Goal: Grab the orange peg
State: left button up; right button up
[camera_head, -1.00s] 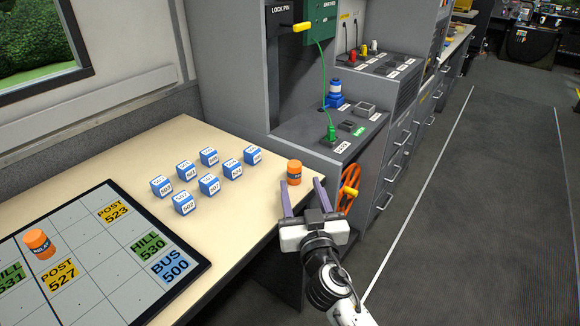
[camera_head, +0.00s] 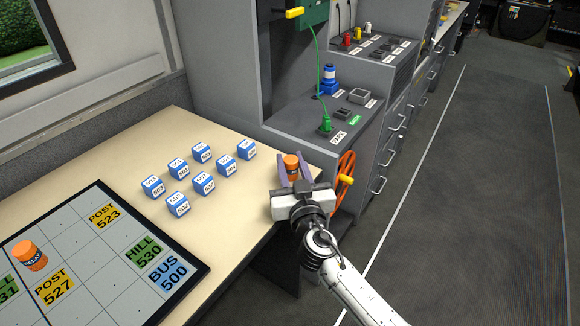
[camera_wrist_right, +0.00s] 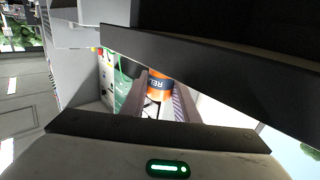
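My left gripper is not in view.
Several blue-and-white numbered cubes (camera_head: 203,184) stand on the table (camera_head: 218,221) left of the gripper. A grey console (camera_head: 300,125) with a green plug (camera_head: 326,123) and an orange handwheel (camera_head: 345,172) with a yellow knob lie close behind and right of it.

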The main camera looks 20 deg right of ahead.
jog(key=c, duration=0.4)
jog(key=shift+r, duration=0.1)
